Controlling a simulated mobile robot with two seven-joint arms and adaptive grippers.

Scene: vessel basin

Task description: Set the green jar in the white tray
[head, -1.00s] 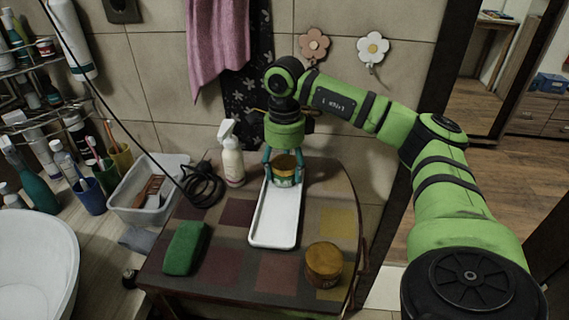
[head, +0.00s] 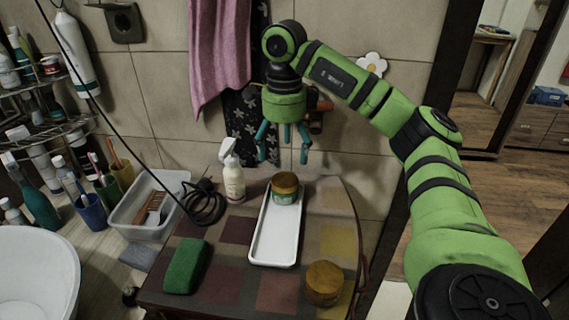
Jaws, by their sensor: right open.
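The green jar (head: 285,190) with a brown-gold lid stands upright in the far end of the white tray (head: 273,245). The tray lies lengthwise on the small patchwork-topped table. My right gripper (head: 283,158) is open and empty above the jar, its teal fingers apart and clear of the lid. My left gripper does not show.
A second gold-lidded jar (head: 324,283) stands at the table's near right. A green sponge (head: 186,265) lies at the left, and a white spray bottle (head: 232,172) stands at the back left beside a coiled black cable (head: 203,203). A clear bin (head: 147,205) sits left of the table.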

